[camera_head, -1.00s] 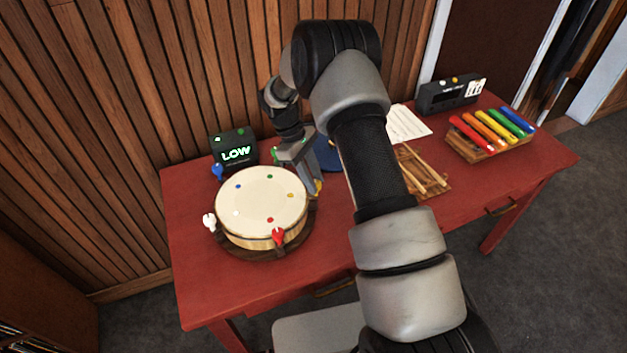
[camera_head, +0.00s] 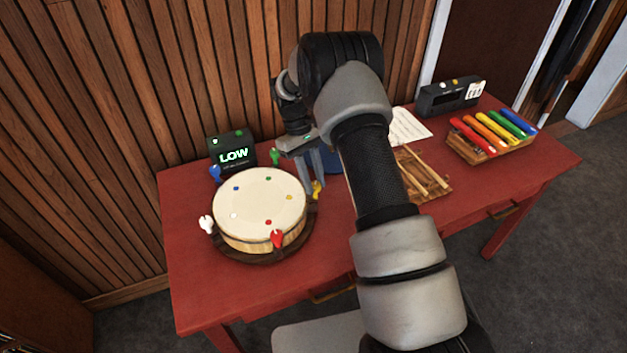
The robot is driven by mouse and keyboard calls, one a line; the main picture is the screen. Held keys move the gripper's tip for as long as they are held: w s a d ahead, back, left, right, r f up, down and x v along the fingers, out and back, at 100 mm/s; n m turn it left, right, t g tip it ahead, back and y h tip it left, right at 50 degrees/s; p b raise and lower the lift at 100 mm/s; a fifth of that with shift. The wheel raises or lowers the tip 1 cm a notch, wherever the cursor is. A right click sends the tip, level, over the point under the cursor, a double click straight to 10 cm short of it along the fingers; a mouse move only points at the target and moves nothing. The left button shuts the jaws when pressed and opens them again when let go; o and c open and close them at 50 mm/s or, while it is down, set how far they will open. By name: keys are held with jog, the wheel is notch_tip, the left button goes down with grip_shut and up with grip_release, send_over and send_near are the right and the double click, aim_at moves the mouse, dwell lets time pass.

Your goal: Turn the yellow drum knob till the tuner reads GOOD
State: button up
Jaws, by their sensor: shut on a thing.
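The drum (camera_head: 262,198) has a cream head with coloured dots and sits on a dark round base on the red table. The yellow knob (camera_head: 317,188) is at its right rim. My gripper (camera_head: 317,184) reaches down at that side, with its fingers shut on the yellow knob, which is partly hidden by them. Green (camera_head: 275,157), blue (camera_head: 216,173), white (camera_head: 207,224) and red (camera_head: 277,238) knobs stand around the rim. The black tuner (camera_head: 233,151) behind the drum reads LOW in pale green letters.
The red table (camera_head: 200,290) has free room at its front left. To the right are a sheet of paper (camera_head: 408,127), wooden sticks (camera_head: 425,172), a rack of coloured bars (camera_head: 492,135) and a dark box (camera_head: 450,97). A wood-panelled wall stands behind.

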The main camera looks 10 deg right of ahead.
jog(key=o, duration=1)
jog(key=shift+o, duration=0.2)
jog(key=shift+r, duration=0.1)
jog(key=v, duration=1.7)
jog(key=shift+r, duration=0.2)
